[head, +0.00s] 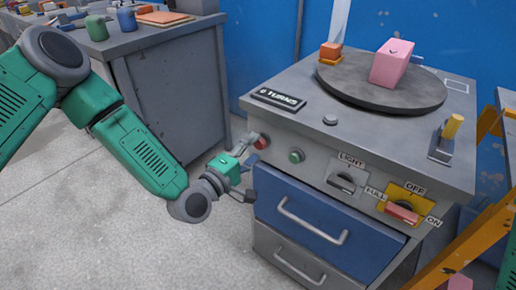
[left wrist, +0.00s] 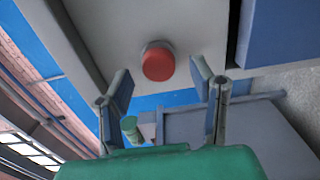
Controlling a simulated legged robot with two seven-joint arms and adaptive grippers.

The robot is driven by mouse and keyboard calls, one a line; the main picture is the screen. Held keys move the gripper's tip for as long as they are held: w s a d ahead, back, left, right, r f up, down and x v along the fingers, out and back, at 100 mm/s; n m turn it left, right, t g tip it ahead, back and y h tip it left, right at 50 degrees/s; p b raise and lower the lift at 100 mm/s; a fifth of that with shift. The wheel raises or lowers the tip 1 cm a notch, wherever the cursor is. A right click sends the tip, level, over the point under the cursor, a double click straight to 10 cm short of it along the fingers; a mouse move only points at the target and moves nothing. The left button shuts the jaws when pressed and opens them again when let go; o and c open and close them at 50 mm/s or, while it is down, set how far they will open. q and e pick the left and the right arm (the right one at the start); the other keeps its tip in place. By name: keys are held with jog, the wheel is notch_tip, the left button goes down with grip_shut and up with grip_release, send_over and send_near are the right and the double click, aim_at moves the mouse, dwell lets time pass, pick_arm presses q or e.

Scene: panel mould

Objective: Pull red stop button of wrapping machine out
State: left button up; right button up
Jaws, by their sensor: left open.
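The red stop button (head: 261,142) sits at the left end of the front panel of the grey wrapping machine (head: 375,147). In the left wrist view the red button (left wrist: 158,63) is a round knob on a grey collar, near the top middle. My left gripper (head: 248,168) is at the panel's left end, just below and left of the button. In the left wrist view its two fingers (left wrist: 159,80) are spread on either side of the button's line, apart from it and holding nothing. My right gripper is out of view.
A green button (head: 296,156), a LIGHT knob (head: 346,180) and a red-handled switch (head: 402,213) line the panel. A blue drawer (head: 320,220) is below. A turntable (head: 382,88) carries a pink block (head: 390,64). An orange ladder-like frame (head: 470,240) stands at right.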

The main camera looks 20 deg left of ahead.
pick_arm(q)
jog(key=shift+x, duration=1.15)
grip_shut()
jog(key=shift+s+a+f, duration=0.1)
jog(key=shift+s+a, duration=0.1)
jog(key=shift+s, duration=0.4)
grip_release()
jog(key=shift+s, duration=0.1)
